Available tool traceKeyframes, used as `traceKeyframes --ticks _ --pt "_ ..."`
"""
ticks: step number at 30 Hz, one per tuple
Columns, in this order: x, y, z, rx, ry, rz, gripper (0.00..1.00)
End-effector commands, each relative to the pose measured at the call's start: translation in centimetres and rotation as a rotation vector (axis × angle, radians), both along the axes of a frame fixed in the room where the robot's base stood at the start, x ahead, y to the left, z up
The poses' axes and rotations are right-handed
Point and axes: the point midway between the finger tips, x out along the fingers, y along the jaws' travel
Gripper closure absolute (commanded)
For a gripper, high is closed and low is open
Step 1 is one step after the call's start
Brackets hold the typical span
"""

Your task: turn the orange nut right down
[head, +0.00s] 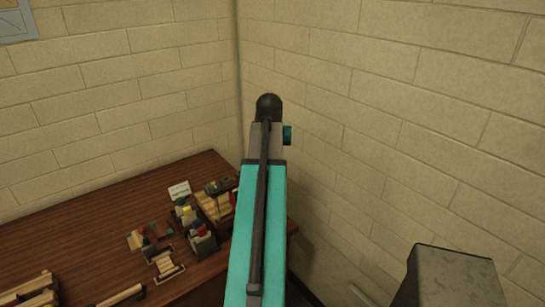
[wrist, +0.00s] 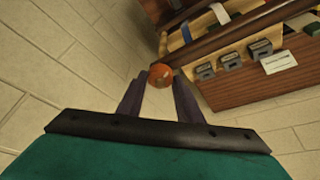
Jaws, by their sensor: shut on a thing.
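The orange nut (wrist: 160,75) shows in the wrist view, small and rounded, between the tips of the two dark fingers. My gripper (wrist: 159,83) is shut on it. The thread or post under the nut is hidden, so I cannot tell how far down it sits. In the head view my teal arm covers the middle, and neither the gripper nor the nut can be made out.
In the wrist view a wooden front (wrist: 255,75) with several grey clips and a white label (wrist: 279,62) lies right of the nut. In the head view a brown table (head: 75,225) holds wooden frames and coloured pots. Block walls (head: 400,100) stand close behind.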

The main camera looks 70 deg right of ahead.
Motion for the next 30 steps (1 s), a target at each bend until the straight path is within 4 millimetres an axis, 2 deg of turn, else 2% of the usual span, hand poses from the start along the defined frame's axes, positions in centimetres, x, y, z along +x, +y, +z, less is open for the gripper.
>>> traceKeyframes --ticks 12,27,28,30 --pt "-0.58 0.11 -0.09 0.007 0.008 0.185 0.9" --pt "-0.68 0.07 -0.09 0.006 0.009 0.203 0.9" --pt "-0.68 0.06 -0.09 0.006 0.009 0.203 0.63" --pt "-0.63 0.04 -0.08 0.005 0.009 0.203 0.51"
